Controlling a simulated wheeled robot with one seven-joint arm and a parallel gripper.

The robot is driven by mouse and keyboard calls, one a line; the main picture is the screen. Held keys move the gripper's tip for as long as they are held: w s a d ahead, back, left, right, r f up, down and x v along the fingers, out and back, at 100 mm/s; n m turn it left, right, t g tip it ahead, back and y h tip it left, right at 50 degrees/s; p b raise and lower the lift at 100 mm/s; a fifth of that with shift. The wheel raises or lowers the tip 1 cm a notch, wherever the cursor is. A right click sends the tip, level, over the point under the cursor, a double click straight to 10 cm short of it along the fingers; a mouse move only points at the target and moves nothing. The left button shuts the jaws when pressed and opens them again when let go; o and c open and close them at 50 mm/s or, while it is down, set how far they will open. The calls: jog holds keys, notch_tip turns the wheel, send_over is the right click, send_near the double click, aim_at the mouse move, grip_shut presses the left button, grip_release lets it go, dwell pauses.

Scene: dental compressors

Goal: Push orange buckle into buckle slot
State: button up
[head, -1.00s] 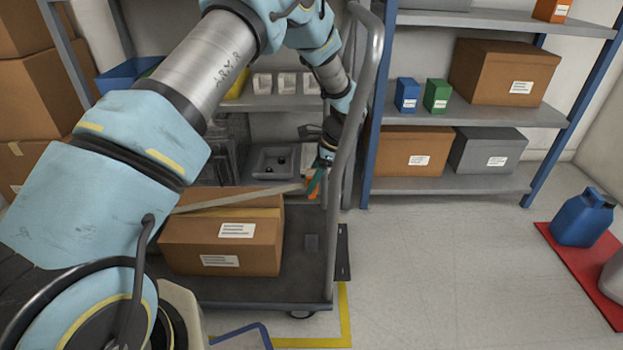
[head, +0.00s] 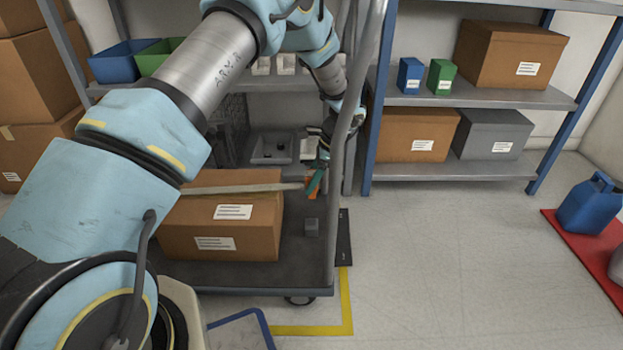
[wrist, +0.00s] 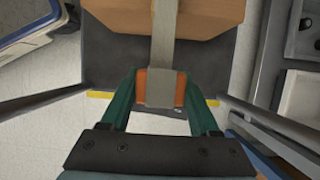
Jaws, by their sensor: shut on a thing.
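The orange buckle (head: 312,188) hangs on the end of a beige strap (head: 245,187) that runs across the top of a cardboard box (head: 190,230). My gripper (head: 318,180) is shut on the buckle, above the cart's deck. In the wrist view the green fingers (wrist: 160,88) stand on both sides of the buckle (wrist: 142,88), and the strap (wrist: 162,50) covers much of it.
The cart's grey upright handle (head: 345,140) stands close to the right of my gripper. Shelves with boxes (head: 420,135) are behind. A grey tray (head: 270,148) lies behind the cart. The floor (head: 450,250) to the right is clear up to a red mat (head: 595,255).

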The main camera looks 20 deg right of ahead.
jog(key=shift+f+b, duration=4.8)
jog(key=shift+f, duration=1.2)
jog(key=shift+f+b, duration=0.4)
jog(key=shift+f, duration=0.8)
jog(key=o, duration=1.5)
jog(key=shift+o, duration=0.2)
jog(key=p+v, duration=0.4)
jog(key=v, duration=0.6)
jog(key=shift+d+r, duration=0.2)
jog(key=shift+r, duration=0.15)
jog(key=shift+s, duration=0.1)
